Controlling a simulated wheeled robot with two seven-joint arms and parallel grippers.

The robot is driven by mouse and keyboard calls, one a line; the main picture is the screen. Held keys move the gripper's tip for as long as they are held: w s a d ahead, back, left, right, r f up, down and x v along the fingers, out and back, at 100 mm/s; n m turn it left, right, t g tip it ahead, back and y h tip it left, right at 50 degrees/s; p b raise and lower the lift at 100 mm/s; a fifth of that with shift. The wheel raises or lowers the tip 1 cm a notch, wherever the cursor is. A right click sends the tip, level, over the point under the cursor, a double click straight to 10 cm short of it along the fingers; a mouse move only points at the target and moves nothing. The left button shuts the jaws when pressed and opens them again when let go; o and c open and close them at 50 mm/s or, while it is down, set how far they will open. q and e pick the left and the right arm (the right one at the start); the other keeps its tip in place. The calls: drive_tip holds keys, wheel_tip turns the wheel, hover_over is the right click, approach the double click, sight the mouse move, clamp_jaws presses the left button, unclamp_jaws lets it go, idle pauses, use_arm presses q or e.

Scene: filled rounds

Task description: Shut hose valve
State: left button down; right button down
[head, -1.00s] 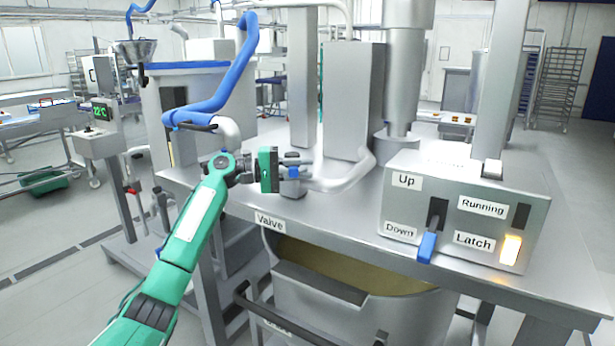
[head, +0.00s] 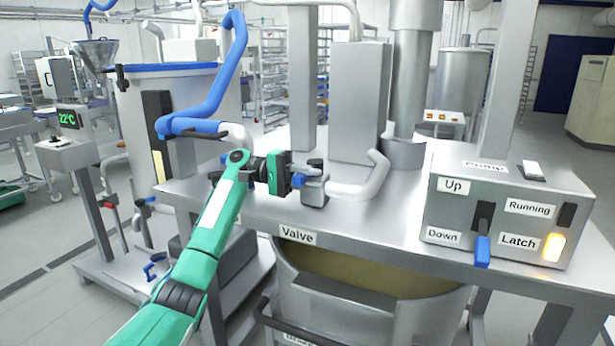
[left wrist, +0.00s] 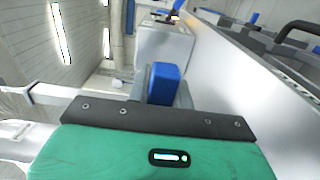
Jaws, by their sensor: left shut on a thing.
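The hose valve (head: 314,190) is a small grey block with a blue handle (head: 299,180) on the steel table, behind the "Valve" label (head: 297,235). A white pipe runs from it to the right. My left gripper (head: 293,180) reaches it from the left and is shut on the blue handle. In the left wrist view the blue handle (left wrist: 164,84) sits between the grey fingers, just beyond the green gripper body. The finger contact is partly hidden by the gripper. My right gripper is in neither view.
A control box (head: 503,215) stands on the table's right, with a blue lever at "Down" and a lit "Latch" lamp (head: 553,247). A blue hose (head: 215,100) arches behind my left arm. A large bowl (head: 370,300) stands below the table edge.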

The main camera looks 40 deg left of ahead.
use_arm(q)
drive_tip(key=shift+a, duration=0.1)
idle(0.3)
drive_tip(key=c, duration=1.6)
unclamp_jaws()
drive_tip(key=shift+o, duration=0.4)
drive_tip(key=shift+a, duration=0.15)
